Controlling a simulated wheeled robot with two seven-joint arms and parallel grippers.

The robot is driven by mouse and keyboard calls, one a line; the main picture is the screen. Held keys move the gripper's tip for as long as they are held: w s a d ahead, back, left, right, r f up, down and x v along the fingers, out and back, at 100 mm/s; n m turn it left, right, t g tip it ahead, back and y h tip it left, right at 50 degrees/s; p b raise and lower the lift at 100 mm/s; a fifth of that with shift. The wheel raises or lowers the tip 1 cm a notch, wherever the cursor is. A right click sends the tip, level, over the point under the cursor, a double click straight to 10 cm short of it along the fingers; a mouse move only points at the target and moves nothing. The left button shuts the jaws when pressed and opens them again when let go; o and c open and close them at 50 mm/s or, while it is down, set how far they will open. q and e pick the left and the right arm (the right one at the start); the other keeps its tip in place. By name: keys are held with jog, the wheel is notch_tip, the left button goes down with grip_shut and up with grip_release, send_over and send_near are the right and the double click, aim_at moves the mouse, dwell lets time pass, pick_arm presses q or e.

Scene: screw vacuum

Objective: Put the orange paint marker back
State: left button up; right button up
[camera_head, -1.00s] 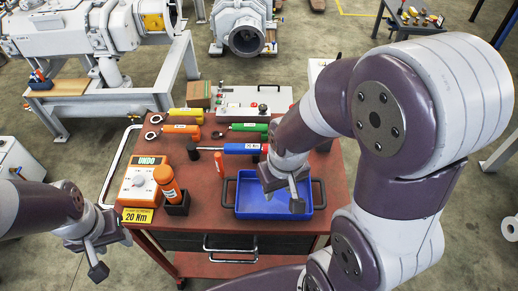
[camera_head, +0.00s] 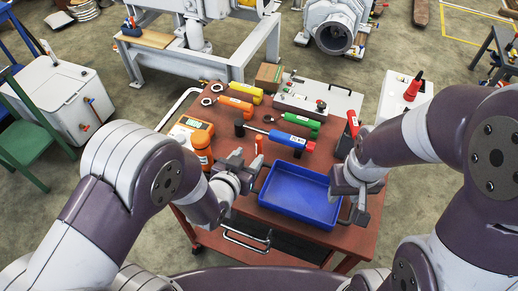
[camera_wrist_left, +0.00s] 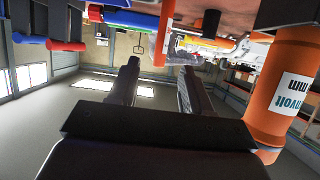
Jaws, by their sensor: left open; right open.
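The slim orange paint marker (camera_head: 258,144) stands upright on the red-brown table, just beyond my left gripper in the head view. In the left wrist view, which looks upside down, the marker (camera_wrist_left: 164,34) shows ahead of the fingers, roughly between their tips. My left gripper (camera_head: 246,170) is open and empty at the left of the blue tray; its fingers (camera_wrist_left: 160,72) also show in the left wrist view. My right gripper (camera_head: 352,200) is open at the tray's right edge, partly hidden by its own wrist.
A blue tray (camera_head: 301,216) lies at the front of the table. A large orange bottle (camera_head: 201,150) stands left of the marker; it is close at the right in the wrist view (camera_wrist_left: 280,90). Blue (camera_head: 287,139), green (camera_head: 301,121), orange (camera_head: 236,104) and yellow (camera_head: 244,89) tools lie behind.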

aim_at(258, 146)
pick_arm(q)
jog(key=x, duration=0.9)
jog(key=shift+w+a+f, duration=0.1)
jog(key=shift+f, duration=0.1)
grip_shut()
